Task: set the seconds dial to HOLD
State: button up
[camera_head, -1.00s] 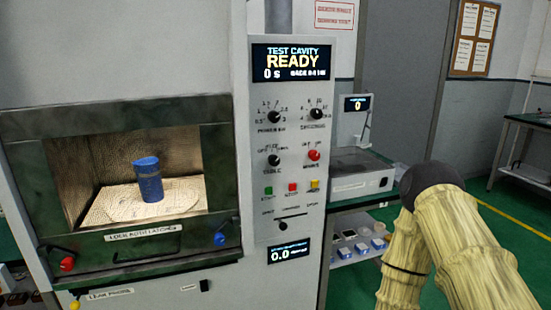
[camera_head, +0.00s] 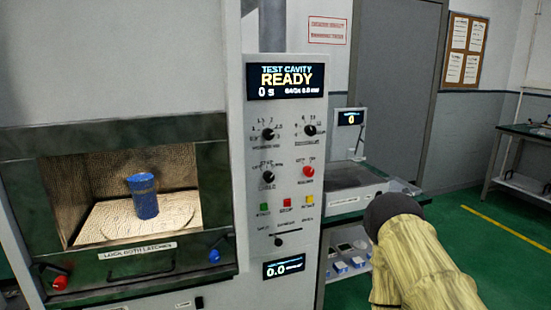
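The seconds dial appears to be the upper right black knob (camera_head: 310,130) on the grey control panel (camera_head: 238,170); its small scale labels are too blurred to read. The upper left black knob (camera_head: 268,134) carries a power label. A third black knob (camera_head: 268,177) sits below it, beside a red knob (camera_head: 309,171). The display (camera_head: 286,76) reads TEST CAVITY, READY and 0 s. My arm, pale and ribbed with a dark rounded joint, is at the lower right, apart from the panel. My gripper is not in view.
Green, red and yellow buttons (camera_head: 287,203) and a slider (camera_head: 279,241) sit below the knobs. The lit cavity at left holds a blue cylinder (camera_head: 144,195). A bench device with a small screen (camera_head: 350,118) stands right of the panel. Green floor (camera_head: 480,245) is open at right.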

aim_at(311, 130)
jog(key=z, duration=0.1)
jog(key=k, duration=1)
jog(key=u, duration=0.8)
jog(key=i, duration=1.4)
jog(key=z, duration=0.75)
